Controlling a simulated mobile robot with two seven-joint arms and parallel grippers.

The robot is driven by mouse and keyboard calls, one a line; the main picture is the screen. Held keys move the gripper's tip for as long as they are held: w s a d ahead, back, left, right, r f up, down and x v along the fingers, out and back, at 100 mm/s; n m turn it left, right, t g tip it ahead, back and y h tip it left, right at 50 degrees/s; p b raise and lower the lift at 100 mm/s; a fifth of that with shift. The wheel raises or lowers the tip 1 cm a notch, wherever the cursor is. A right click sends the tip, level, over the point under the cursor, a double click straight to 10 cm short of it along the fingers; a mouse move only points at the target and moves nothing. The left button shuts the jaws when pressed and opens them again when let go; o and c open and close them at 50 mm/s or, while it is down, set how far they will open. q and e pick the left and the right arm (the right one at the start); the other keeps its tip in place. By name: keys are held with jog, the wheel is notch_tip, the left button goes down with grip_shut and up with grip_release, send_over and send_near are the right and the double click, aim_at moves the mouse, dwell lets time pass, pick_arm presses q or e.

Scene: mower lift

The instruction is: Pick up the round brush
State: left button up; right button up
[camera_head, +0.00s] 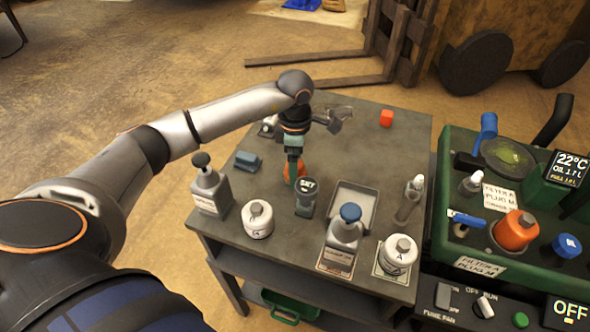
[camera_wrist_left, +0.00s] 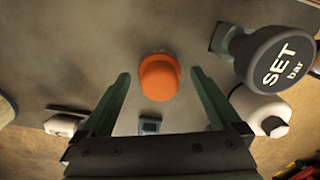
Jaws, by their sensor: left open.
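An orange round piece (camera_wrist_left: 158,77) with a domed top stands on the grey table (camera_head: 400,150); it may be the round brush, but no bristles show. In the head view it is partly hidden behind my left gripper (camera_head: 294,172), with orange showing at the fingertips. In the left wrist view my left gripper (camera_wrist_left: 160,88) is open, with its two green fingers on either side of the orange piece and gaps between. My right gripper is not in view.
A dark SET knob (camera_head: 306,196) stands close by on the right. A grey pump bottle (camera_head: 210,190), white canister (camera_head: 257,220), blue-capped bottle (camera_head: 345,228) and grey tray (camera_head: 353,203) stand nearby.

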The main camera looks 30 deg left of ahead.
pick_arm(q)
jog(key=shift+c, duration=0.3)
jog(key=c, duration=1.4)
jog(key=shift+r, duration=0.1)
jog(key=shift+r, duration=0.2)
notch_tip(320, 180, up, 2)
jog(key=shift+w+r, duration=0.1)
jog(key=w+d+r, duration=0.1)
jog(key=d+r, duration=0.2)
jog(key=d, duration=0.1)
jog(key=w+d+r+b, duration=0.1)
jog(key=d+r, duration=0.2)
jog(key=d, duration=0.2)
jog(key=w+d+r, duration=0.1)
jog(key=d+r, duration=0.3)
jog(key=shift+w+d+r, duration=0.1)
jog(key=shift+w+d, duration=0.05)
jog(key=shift+d, duration=0.2)
